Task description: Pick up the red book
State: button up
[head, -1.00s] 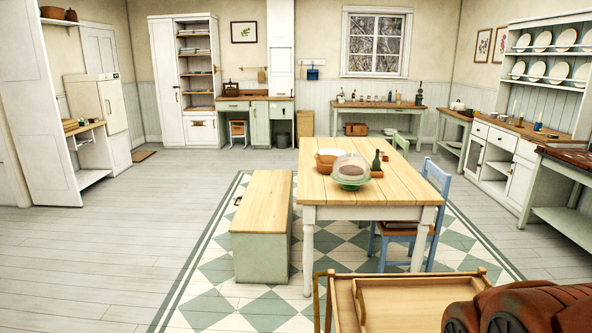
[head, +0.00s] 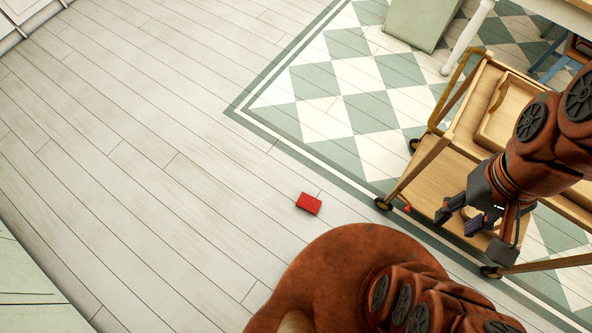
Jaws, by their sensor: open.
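A small red book (head: 309,204) lies flat on the pale plank floor in the head view, just outside the border of the checkered rug. My gripper (head: 462,223) is at the right, over the wooden cart. It is open, with nothing seen between its fingers, and well to the right of the book and apart from it. The book is fully visible.
A wooden cart (head: 420,180) on wheels stands at the right under my arm. The checkered rug (head: 362,110) spreads behind the book. A pale green bench (head: 420,22) and a white table leg (head: 467,40) stand at the top. The floor left of the book is clear.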

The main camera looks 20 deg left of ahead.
aim_at(309, 204)
jog(key=u, duration=0.5)
jog(key=k, duration=0.4)
jog(key=u, duration=0.55)
jog(key=k, duration=1.2)
jog(key=u, duration=1)
jog(key=i, duration=1.45)
jog(key=z, duration=0.7)
jog(key=i, duration=0.4)
jog(key=z, duration=0.45)
